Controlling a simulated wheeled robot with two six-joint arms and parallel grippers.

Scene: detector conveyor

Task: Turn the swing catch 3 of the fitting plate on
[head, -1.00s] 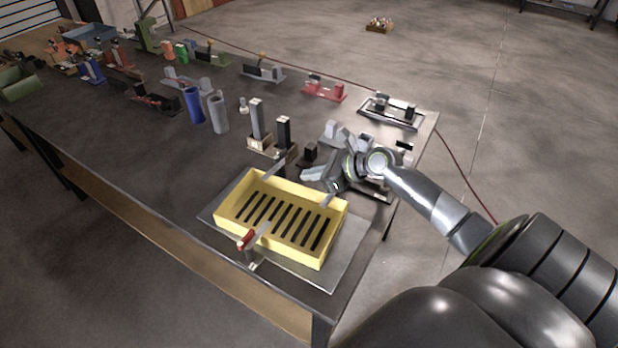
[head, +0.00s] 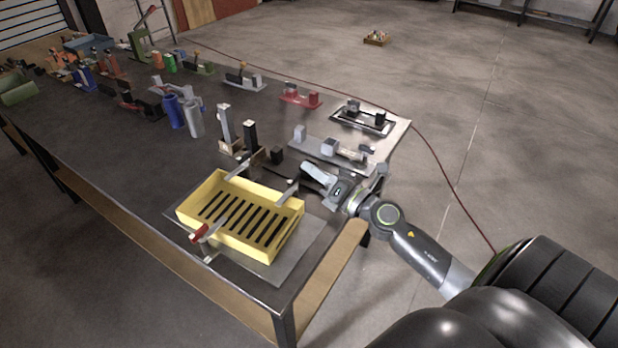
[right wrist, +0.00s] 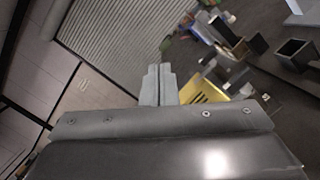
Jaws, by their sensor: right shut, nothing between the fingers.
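The fitting plate (head: 299,253) is a flat grey sheet at the near end of the table, with a slotted yellow tray (head: 272,250) on it. Swing catches stand round the tray: one with a red tip (head: 200,233) at the front, a grey one (head: 287,191) at the right, and a grey bar (head: 238,171) at the back. I see no numbers, so I cannot tell which is catch 3. My right gripper (head: 308,170) is shut and empty, behind and right of the tray, apart from the catches. Its closed fingers (right wrist: 158,72) show in the right wrist view, with part of the yellow tray (right wrist: 208,90) beyond.
Two upright posts, light (head: 225,125) and dark (head: 250,137), stand behind the tray. A grey fixture (head: 330,148) lies just behind my right gripper. The tabletop left of the tray is clear.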

